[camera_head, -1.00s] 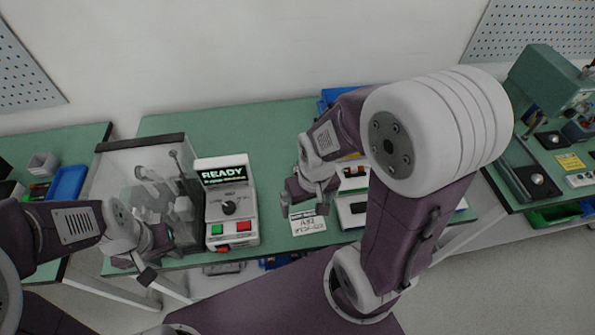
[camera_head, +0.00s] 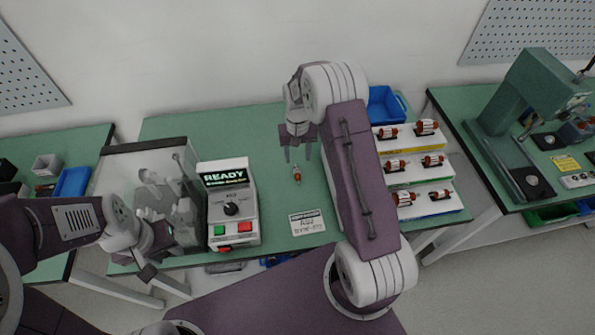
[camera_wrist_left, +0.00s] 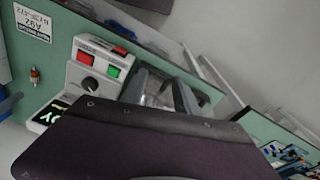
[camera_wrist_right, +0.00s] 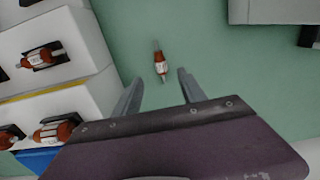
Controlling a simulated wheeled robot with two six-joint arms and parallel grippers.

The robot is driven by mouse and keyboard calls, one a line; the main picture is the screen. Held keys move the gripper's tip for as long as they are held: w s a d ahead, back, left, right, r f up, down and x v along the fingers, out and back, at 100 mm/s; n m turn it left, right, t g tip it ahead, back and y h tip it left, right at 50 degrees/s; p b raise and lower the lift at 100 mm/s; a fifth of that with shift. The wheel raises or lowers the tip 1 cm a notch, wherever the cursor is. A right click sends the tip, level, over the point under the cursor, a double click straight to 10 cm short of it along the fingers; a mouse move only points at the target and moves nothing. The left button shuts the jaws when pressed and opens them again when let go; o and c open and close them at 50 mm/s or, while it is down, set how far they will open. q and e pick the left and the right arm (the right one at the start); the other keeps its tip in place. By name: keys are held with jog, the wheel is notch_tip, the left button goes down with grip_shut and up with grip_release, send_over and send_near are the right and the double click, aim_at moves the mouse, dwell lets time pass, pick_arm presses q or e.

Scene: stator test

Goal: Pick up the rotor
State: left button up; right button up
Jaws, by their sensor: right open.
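A rotor (camera_head: 297,174), orange-red with a pale shaft, lies alone on the green bench, right of the READY test box. In the right wrist view the rotor (camera_wrist_right: 160,64) lies ahead of and between the open fingers, apart from them. It also shows small in the left wrist view (camera_wrist_left: 35,75). My right gripper (camera_head: 297,155) is open and empty above the bench, just behind the rotor in the head view; its fingers also show in the right wrist view (camera_wrist_right: 155,88). My left gripper (camera_head: 146,270) is at the bench's front left by the clear guard; its jaw opening is unclear.
The READY test box (camera_head: 231,232) and a clear guarded fixture (camera_head: 150,165) stand at left. White stepped racks (camera_head: 437,207) with several rotors stand at right, with a blue bin (camera_head: 385,105) behind. A label card (camera_head: 307,222) lies in front of the rotor.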

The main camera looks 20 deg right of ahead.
aim_at(297, 171)
jog(key=shift+s, duration=0.1)
notch_tip(297, 171, down, 3)
jog(key=shift+f+p, duration=0.2)
jog(key=shift+p, duration=0.2)
jog(key=shift+f, duration=0.2)
notch_tip(297, 171, down, 4)
jog(key=shift+a+f+p, duration=0.1)
jog(key=shift+f+p, duration=0.1)
jog(key=shift+p, duration=0.5)
jog(key=shift+w+f, duration=0.25)
jog(key=shift+f, duration=0.15)
grip_shut()
